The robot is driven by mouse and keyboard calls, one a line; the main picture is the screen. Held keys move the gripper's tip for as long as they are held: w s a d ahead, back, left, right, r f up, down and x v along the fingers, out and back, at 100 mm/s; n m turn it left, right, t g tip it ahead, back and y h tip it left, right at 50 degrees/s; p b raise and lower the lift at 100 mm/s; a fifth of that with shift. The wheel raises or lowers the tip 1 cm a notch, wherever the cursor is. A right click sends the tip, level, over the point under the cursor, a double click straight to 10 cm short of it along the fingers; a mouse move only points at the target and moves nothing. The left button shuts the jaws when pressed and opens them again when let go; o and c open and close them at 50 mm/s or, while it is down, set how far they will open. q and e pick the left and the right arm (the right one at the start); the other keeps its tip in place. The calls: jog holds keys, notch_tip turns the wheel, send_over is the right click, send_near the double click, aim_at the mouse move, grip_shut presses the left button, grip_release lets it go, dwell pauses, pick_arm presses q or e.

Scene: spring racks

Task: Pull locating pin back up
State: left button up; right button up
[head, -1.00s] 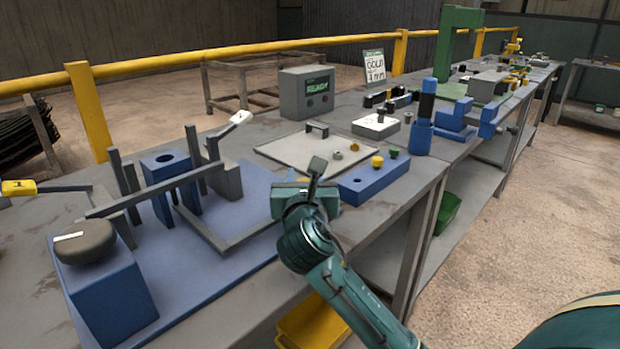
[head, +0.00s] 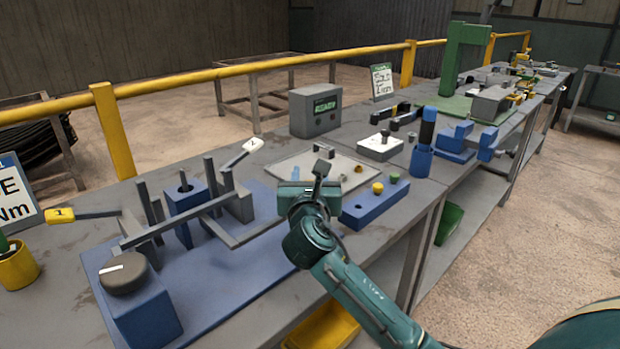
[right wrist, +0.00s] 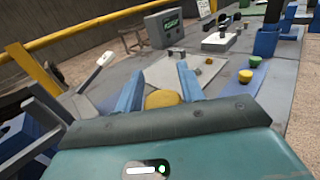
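My right gripper (head: 318,175) is in front of the spring fixture (head: 205,285), near a blue strip. In the right wrist view its two blue fingers (right wrist: 160,88) stand on either side of a rounded yellow knob (right wrist: 163,99), which fills the gap between them. The knob matches the heads of the pins in the strip; its shaft is hidden, and in the head view my gripper covers it. A blue block (head: 182,202) on the fixture has a thin grey rod (head: 184,182) showing at its top hole. My left gripper is not in view.
The blue strip (head: 362,217) beside my gripper holds a yellow knob (head: 377,188) and a green knob (head: 394,177), with an open hole at its left. Grey bars and two levers stand on the fixture. A grey display box (head: 315,112) stands behind.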

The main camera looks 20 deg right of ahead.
jog(key=o, duration=0.4)
jog(key=shift+f, duration=0.1)
jog(key=shift+c, duration=0.2)
jog(key=v, duration=1.3)
jog(key=shift+s+p, duration=0.15)
jog(key=shift+p, duration=0.2)
